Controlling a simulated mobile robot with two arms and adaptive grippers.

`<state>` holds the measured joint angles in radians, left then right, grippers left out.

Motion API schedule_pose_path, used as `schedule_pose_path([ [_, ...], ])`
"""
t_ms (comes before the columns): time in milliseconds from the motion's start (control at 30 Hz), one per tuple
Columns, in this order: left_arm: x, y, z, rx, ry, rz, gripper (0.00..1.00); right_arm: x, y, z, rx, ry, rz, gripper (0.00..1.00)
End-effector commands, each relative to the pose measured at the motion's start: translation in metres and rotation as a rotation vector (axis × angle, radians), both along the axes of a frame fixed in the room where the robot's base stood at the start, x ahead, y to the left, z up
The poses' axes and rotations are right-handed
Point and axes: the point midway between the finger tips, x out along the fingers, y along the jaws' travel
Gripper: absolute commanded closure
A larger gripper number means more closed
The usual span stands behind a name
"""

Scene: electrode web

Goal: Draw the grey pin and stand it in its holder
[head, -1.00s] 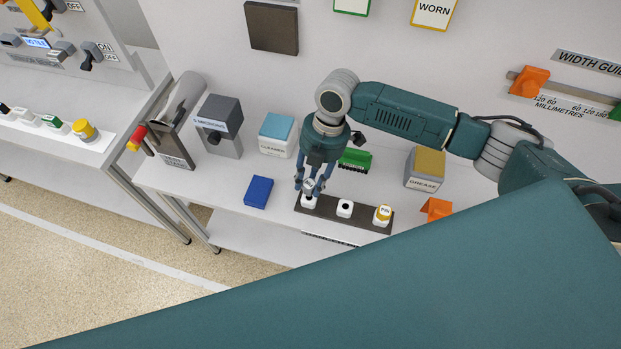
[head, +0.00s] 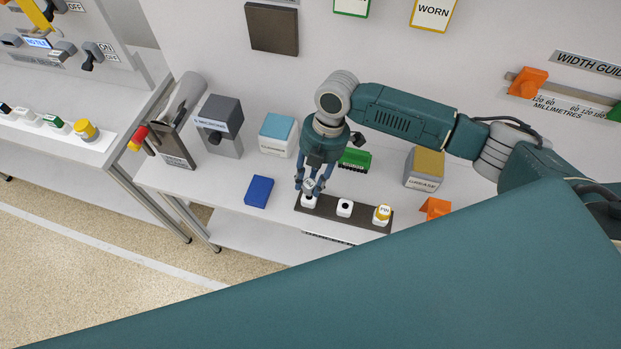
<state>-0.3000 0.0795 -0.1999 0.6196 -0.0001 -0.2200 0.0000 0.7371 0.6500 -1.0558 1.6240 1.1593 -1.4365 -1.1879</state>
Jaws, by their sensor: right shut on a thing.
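My right gripper (head: 311,186) points down over the left end of a dark rail (head: 326,210) on the bench. It is shut on a small grey thing, most likely the grey pin (head: 311,188), mostly hidden by the fingers. Just below it is the rail's left white block (head: 308,202), with a dark spot on its top. The middle white block (head: 344,208) shows a dark hole. The right block (head: 382,215) has a yellow top with a PIN label. I cannot tell whether the pin's lower end is clear of the left block. My left gripper is not in view.
A blue block (head: 259,191) lies left of the rail. A cleaner box (head: 276,136), a green brush-like piece (head: 355,160) and a grease box (head: 424,170) stand behind. An orange piece (head: 435,208) is at the right. My teal body part covers the lower foreground.

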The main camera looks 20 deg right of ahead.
Motion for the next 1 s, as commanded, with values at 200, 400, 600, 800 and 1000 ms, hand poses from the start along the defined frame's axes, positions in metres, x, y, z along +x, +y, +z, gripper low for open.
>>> schedule_pose_path([
  [200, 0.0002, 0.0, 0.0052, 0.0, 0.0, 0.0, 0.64, 0.0002, 0.0002, 0.0011, 0.001, 0.0, 0.0, 1.0],
  [400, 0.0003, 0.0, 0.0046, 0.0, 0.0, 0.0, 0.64, 0.0003, 0.0001, 0.0001, 0.0, 0.0, 0.0, 1.0],
  [600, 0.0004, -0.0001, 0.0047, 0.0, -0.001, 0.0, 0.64, 0.0002, 0.0002, 0.0001, 0.0, 0.0, 0.0, 1.0],
  [800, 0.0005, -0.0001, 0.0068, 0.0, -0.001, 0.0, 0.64, 0.0, 0.0001, 0.0009, 0.0, 0.0, -0.001, 1.0],
  [1000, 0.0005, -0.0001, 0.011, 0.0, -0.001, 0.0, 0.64, -0.0001, 0.0, 0.0008, -0.004, -0.001, -0.004, 1.0],
])
